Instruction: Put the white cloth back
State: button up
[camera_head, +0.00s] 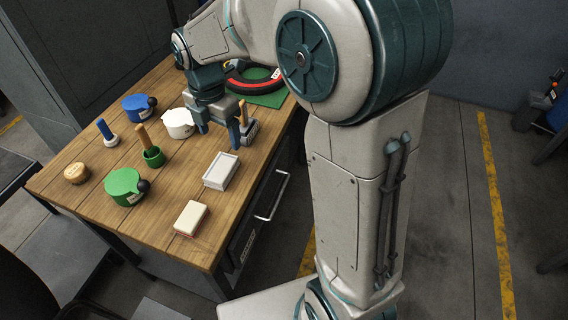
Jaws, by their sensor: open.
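No thing is plainly a white cloth. A pale, flat, layered rectangular piece (221,170) lies on the workbench near its right edge; it may be the folded white cloth or a shallow box, I cannot tell which. A cream block with a red lower edge (191,218) lies nearer the front corner. My gripper (219,137) points down over the bench, just behind the pale layered piece. Its two fingers are apart and no held thing shows between them. I cannot tell whether the fingertips touch the bench. My arm hides part of the bench's far right.
The wooden bench (85,200) also holds a blue pot (136,107), a white pot (178,123), a green pot (122,186), a green cup (154,157) with a wooden handle, a blue-handled tool (105,131), a round wooden piece (76,173), and a black-red ring (241,84) on a green mat (271,99).

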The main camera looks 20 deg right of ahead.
jog(key=s+d+m+t, duration=0.1)
jog(key=s+d+m, duration=0.5)
jog(key=s+m, duration=0.3)
jog(key=s+d+r+m+t, duration=0.1)
jog(key=s+d+m, duration=0.5)
jog(key=m, duration=1.1)
jog(key=shift+s+d+t, duration=0.15)
jog(key=shift+s+t, duration=0.15)
jog(key=shift+s, duration=1.1)
jog(key=shift+r, duration=0.1)
